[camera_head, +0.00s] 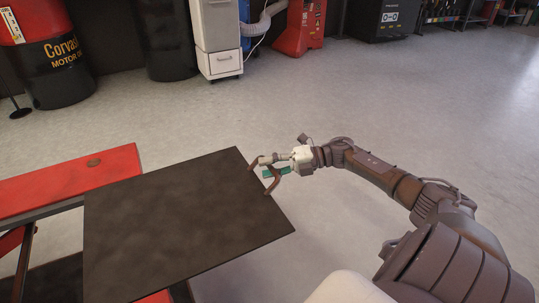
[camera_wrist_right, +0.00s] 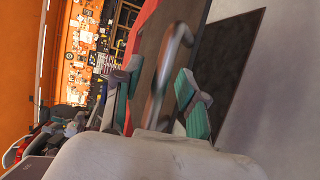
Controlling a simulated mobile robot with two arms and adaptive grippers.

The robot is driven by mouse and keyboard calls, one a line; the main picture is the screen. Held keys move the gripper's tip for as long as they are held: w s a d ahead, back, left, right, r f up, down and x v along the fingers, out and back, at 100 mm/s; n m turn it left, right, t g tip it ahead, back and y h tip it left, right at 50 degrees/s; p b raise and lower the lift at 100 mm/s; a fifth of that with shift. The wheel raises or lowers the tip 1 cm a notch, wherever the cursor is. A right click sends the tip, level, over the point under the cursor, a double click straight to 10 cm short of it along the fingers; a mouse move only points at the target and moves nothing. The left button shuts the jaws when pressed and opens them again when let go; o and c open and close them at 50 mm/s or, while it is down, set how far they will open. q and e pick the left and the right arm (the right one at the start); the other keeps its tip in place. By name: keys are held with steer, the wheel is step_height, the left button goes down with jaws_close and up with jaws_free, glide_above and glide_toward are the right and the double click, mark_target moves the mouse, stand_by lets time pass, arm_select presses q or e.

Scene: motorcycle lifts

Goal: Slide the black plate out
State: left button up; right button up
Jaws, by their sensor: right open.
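The black plate (camera_head: 180,220) is a flat dark sheet lying level across the red lift and reaching out past its right side. My right gripper (camera_head: 263,177) is at the plate's right edge, with its jaws apart. In the right wrist view, its teal-padded fingers (camera_wrist_right: 160,82) stand on either side of a curved brown bar (camera_wrist_right: 158,85), which looks like a handle. I cannot tell whether the fingers touch the bar. My left gripper is not in view.
The red lift (camera_head: 65,182) is at the left, partly under the plate. Black and red oil drums (camera_head: 55,70) and a white cabinet (camera_head: 217,35) stand at the back. The grey floor (camera_head: 400,110) behind and right of the plate is clear.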

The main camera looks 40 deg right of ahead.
steer(key=v, duration=1.2)
steer(key=shift+f, duration=0.1)
